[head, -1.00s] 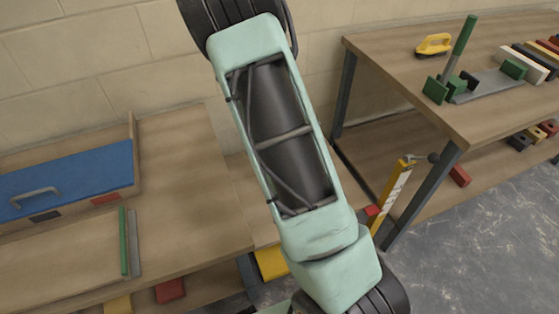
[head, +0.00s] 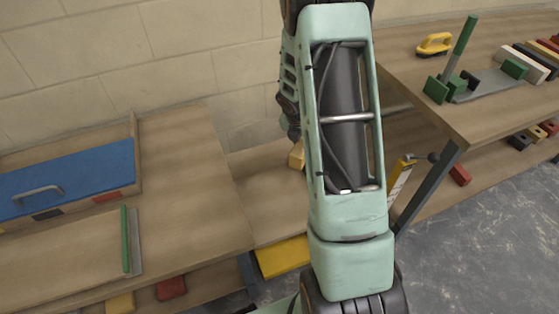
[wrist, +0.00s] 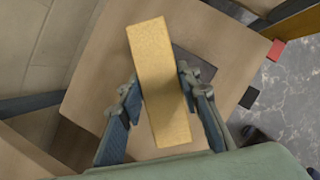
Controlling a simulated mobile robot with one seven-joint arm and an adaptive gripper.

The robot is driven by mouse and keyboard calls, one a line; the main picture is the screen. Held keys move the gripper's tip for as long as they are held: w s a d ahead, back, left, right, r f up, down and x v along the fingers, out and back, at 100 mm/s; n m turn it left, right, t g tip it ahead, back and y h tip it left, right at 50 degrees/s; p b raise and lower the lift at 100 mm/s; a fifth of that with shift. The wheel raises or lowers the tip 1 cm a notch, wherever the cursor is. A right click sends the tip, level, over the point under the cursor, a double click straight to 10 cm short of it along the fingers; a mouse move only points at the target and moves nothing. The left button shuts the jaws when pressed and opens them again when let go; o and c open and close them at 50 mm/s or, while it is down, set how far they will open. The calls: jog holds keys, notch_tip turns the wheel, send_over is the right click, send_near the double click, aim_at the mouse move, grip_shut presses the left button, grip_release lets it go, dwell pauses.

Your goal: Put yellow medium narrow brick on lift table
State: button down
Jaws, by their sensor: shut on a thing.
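The yellow brick (wrist: 162,85) is a long narrow block, upright in the wrist view. My gripper (wrist: 160,92) is shut on its sides, one finger to its left and one to its right. In the head view a small part of the brick (head: 297,155) shows beside my arm, which hides most of the gripper. A low wooden top (head: 265,190) between the two benches seems to be the lift table. In the wrist view this wooden top (wrist: 100,90) lies under the brick, with a dark patch behind it. I cannot tell the gap between brick and top.
The left bench (head: 185,190) carries a blue-lidded box (head: 75,175) and a green-edged tool (head: 125,240). The right bench (head: 440,100) holds a yellow float (head: 434,44) and several bricks. A yellow post (head: 398,180) stands right of my arm. A yellow piece (head: 283,257) lies low in front.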

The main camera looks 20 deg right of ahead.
jog(key=s+a+f+n+t+y, duration=0.1)
jog(key=a+f+n+t+y, duration=0.2)
jog(key=a+n, duration=0.6)
jog(key=shift+n+g, duration=0.3)
jog(key=shift+g, duration=0.4)
notch_tip(320, 180, down, 12)
jog(key=b, duration=1)
jog(key=shift+s+r, duration=0.1)
jog(key=shift+f+b, duration=0.4)
jog(key=shift+b, duration=0.25)
jog(key=c, duration=1.5)
grip_release()
jog(key=shift+o, duration=0.9)
jog(key=shift+s, duration=0.1)
